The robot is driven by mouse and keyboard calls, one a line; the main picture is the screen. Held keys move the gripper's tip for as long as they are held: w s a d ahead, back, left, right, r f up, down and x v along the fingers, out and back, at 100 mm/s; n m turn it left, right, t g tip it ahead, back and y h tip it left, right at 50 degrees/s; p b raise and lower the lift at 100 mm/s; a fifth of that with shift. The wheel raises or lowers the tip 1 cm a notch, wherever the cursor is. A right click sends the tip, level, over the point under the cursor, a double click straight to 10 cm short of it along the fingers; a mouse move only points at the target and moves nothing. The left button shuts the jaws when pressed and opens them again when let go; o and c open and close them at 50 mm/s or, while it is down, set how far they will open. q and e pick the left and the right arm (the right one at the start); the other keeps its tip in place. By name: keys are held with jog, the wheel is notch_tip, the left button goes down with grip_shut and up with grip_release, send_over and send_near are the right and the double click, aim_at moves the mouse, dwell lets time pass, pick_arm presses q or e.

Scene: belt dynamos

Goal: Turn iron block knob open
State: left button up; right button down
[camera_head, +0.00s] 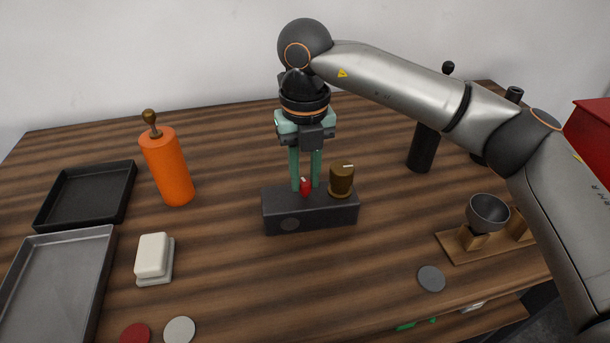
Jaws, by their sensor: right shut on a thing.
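The dark iron block (310,212) stands on the wooden table near the middle of the head view. On its top are a small red knob (306,187) and a larger brown knob (341,181) with a pale mark, to the red one's right. My right gripper (305,186) points straight down with its green fingers shut on the red knob. The fingers hide part of the red knob. The brown knob stands free beside the fingers. My left gripper is not in view.
An orange bottle (167,168), a white block (154,258), a black tray (88,194) and a grey tray (56,284) are at left. A dark grinder (423,148) and a grey bowl (487,212) are at right. The table in front of the block is clear.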

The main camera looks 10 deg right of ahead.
aim_at(305, 182)
jog(key=shift+m, duration=1.9)
jog(key=c, duration=0.7)
grip_release()
notch_tip(305, 182, up, 13)
jog(key=shift+f+p, duration=0.2)
jog(key=shift+p, duration=0.1)
